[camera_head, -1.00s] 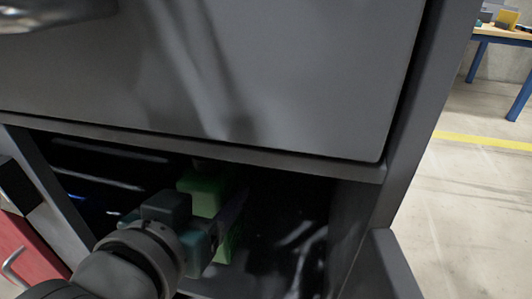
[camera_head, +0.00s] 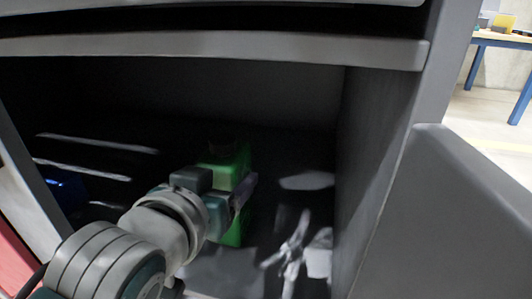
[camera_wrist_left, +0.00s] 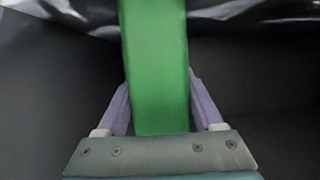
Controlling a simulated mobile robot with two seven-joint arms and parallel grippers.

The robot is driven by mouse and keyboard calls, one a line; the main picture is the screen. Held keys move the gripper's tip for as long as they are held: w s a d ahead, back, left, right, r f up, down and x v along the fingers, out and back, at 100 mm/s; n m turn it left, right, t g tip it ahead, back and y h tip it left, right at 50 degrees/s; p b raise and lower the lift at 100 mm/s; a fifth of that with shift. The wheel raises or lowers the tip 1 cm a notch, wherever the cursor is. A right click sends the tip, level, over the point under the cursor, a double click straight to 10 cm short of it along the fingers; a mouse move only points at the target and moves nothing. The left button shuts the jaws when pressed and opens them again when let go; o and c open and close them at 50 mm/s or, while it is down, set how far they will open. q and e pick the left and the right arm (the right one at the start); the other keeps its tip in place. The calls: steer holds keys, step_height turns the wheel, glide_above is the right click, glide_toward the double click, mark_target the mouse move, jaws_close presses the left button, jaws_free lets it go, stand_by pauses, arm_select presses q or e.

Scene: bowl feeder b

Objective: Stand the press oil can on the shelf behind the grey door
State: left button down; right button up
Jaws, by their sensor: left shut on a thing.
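The press oil can is green with a dark top (camera_head: 232,170). It is inside the dark compartment behind the open grey door (camera_head: 450,220). My left gripper (camera_head: 243,192) reaches in and is shut on the can, which looks upright. In the left wrist view the green can (camera_wrist_left: 156,65) fills the middle between the two purple fingers of my left gripper (camera_wrist_left: 158,100). The shelf floor (camera_head: 225,268) shows below the can; whether the can's base touches it I cannot tell. My right gripper is not in view.
The compartment's right wall (camera_head: 375,150) and the cabinet's upper edge (camera_head: 220,45) frame the opening. A blue object (camera_head: 68,190) lies in shadow at the left inside. Shelf to the right of the can is clear, with light reflections.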

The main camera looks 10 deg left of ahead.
arm_select(q)
jaws_free()
steer(key=shift+s+r+p, duration=0.3)
steer(key=shift+s+p, duration=0.1)
steer(key=shift+p, duration=0.05)
steer(key=s+a+r+g+p, duration=0.1)
steer(key=s+g+p, duration=0.1)
steer(key=s, duration=0.6)
steer(key=s+a+r+m+g+p, duration=0.1)
steer(key=s+a+g, duration=0.1)
steer(key=s+g, duration=0.3)
steer(key=s+a+r+g+p, duration=0.1)
steer(key=s+a+g+p, duration=0.1)
steer(key=s, duration=1)
steer(key=shift+a+m+g+p, duration=0.2)
steer(key=shift+m+g+p, duration=0.1)
steer(key=shift+g, duration=0.4)
